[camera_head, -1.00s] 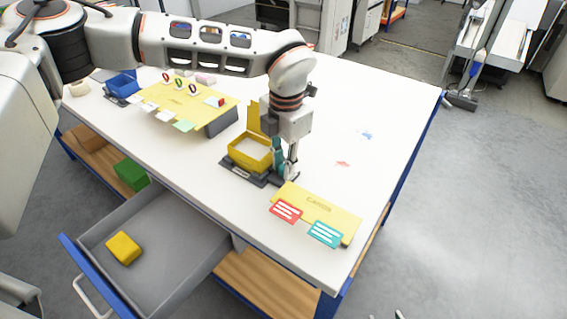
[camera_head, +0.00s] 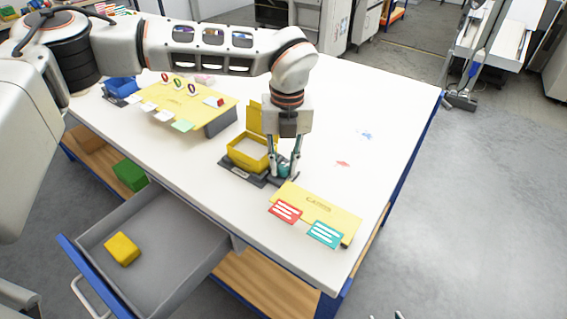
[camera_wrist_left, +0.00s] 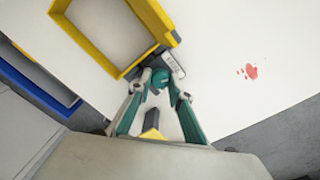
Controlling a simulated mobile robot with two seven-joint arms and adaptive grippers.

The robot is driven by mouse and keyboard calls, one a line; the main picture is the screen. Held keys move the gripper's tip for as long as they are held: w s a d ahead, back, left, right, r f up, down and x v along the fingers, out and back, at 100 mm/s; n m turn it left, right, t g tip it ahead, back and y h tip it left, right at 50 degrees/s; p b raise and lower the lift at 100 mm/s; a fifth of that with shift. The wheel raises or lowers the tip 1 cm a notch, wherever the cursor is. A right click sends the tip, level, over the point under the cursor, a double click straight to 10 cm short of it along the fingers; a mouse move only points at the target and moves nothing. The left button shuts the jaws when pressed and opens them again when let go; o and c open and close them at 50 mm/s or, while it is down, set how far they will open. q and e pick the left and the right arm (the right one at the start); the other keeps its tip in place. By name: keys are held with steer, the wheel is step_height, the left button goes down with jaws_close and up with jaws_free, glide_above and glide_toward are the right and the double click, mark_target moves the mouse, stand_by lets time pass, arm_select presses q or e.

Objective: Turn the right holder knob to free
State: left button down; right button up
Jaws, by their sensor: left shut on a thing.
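My left gripper (camera_head: 284,172) points down at the right side of the yellow open box (camera_head: 240,156) on its dark holder base (camera_head: 236,172). Its fingers are shut on a teal round knob (camera_wrist_left: 160,77), which sits between the fingertips in the left wrist view. The knob is on the dark base beside the box and is mostly hidden by the fingers in the head view. A small label plate (camera_wrist_left: 172,62) is next to the knob. The knob's setting cannot be read. Only a small tip at the bottom edge may be my right gripper (camera_head: 398,315).
A yellow card board (camera_head: 318,204) with red and teal cards lies just in front. A yellow panel (camera_head: 180,100) with rings and tags stands farther left. An open grey drawer (camera_head: 180,250) holds a yellow block (camera_head: 122,248). The tabletop's right side is mostly clear.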

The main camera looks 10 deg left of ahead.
mark_target(286, 167)
arm_select(q)
steer(key=n, duration=0.4)
steer(key=shift+n, duration=0.3)
steer(key=shift+w, duration=0.1)
stand_by(0.4)
steer(key=c, duration=2.1)
jaws_free()
step_height(286, 167, up, 12)
steer(key=shift+d, duration=0.2)
steer(key=shift+w, duration=0.1)
